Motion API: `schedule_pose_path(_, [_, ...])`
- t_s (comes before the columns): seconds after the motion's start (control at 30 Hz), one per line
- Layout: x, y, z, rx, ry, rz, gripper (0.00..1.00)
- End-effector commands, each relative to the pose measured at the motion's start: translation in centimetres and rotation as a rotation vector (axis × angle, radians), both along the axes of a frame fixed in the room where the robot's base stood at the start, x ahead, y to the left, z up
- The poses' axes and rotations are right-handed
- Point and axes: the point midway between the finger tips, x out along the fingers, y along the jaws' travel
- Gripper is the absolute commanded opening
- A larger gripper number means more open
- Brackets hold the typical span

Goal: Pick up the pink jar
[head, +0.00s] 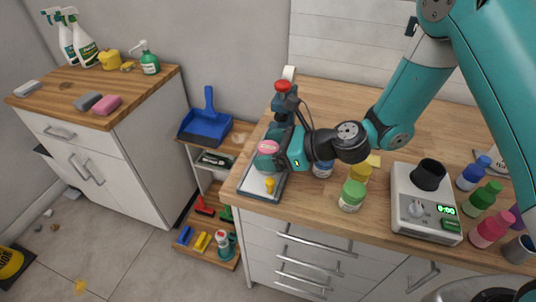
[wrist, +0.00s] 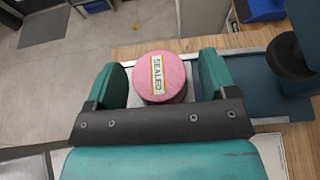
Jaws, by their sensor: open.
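The pink jar (wrist: 160,78) has a round pink lid with a "SEALED" label in the wrist view. My gripper (wrist: 163,68) is open, with one teal finger on each side of the jar. A small gap shows at the left finger; the right finger is very close, and I cannot tell whether it touches. In the head view the pink lid (head: 268,147) shows at the end of my gripper (head: 271,152), above the grey tray-like base (head: 247,188) at the counter's left end. The jar's lower part is hidden by the gripper.
A red-topped device (head: 283,88) stands just behind the gripper. A yellow piece (head: 269,184) is in front. Green-lidded (head: 353,190) and yellow (head: 361,172) jars stand to the right, then a scale (head: 425,210) and several coloured bottles. A low shelf with a blue dustpan (head: 207,122) is left.

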Motion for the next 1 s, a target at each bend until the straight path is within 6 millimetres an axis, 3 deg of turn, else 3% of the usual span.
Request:
schedule_pose_path(0.13, [0.0,0.0,0.0,0.0,0.0,0.0,0.76])
schedule_pose_path(0.37, [0.0,0.0,0.0,0.0,0.0,0.0,0.24])
schedule_pose_path(0.77, [0.0,0.0,0.2,0.001,-0.001,0.0,0.2])
schedule_pose_path(1.0, [0.0,0.0,2.7,0.002,-0.004,0.002,0.2])
